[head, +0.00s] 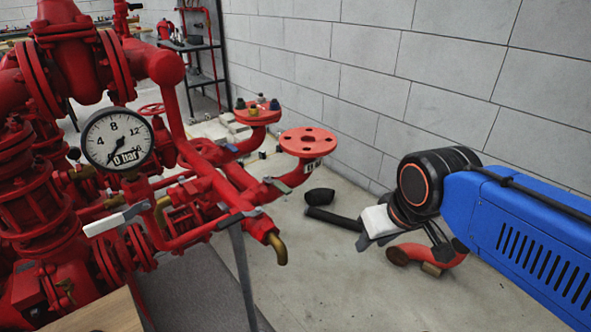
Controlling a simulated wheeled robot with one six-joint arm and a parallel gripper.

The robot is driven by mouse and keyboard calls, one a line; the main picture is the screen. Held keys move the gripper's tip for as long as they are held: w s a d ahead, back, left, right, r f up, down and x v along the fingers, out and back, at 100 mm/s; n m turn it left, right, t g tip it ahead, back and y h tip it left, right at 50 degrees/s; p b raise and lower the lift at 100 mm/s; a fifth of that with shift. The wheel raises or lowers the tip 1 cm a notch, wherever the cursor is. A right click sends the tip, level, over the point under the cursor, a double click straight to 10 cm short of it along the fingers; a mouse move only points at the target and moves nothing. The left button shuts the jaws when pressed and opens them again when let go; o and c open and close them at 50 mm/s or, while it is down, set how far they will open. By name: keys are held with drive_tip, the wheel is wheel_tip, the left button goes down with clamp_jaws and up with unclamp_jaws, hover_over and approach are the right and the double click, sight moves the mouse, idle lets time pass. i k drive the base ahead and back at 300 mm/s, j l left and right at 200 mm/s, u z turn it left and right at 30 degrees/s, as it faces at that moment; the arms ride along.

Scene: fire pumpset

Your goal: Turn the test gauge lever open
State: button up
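A round white pressure gauge (117,139) with a black rim is at the left, marked "0 bar", its needle pointing to the lower left. Below it a lever with a pale grey-white handle (117,219) sticks out to the left from the red pipework, sloping slightly down. I cannot tell for sure that this is the test gauge lever. My gripper (374,228) is at the right, well apart from the gauge and this lever. Its fingers are small and partly hidden by my wrist, so their opening is unclear. It touches no lever.
Red pump pipework fills the left. A grey handle (238,219) sits by a brass outlet (277,247), left of my gripper. An upward-facing red flange (308,141) stands behind. Black parts (333,217) and a red elbow (432,257) lie on the floor. A block wall (400,75) closes the back.

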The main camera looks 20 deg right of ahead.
sight(91, 230)
drive_tip(key=k+u, duration=0.1)
drive_tip(key=u, duration=0.35)
drive_tip(key=k+l+u, duration=0.1)
drive_tip(key=u, duration=0.8)
drive_tip(key=k+j+u, duration=0.1)
drive_tip(key=u, duration=0.35)
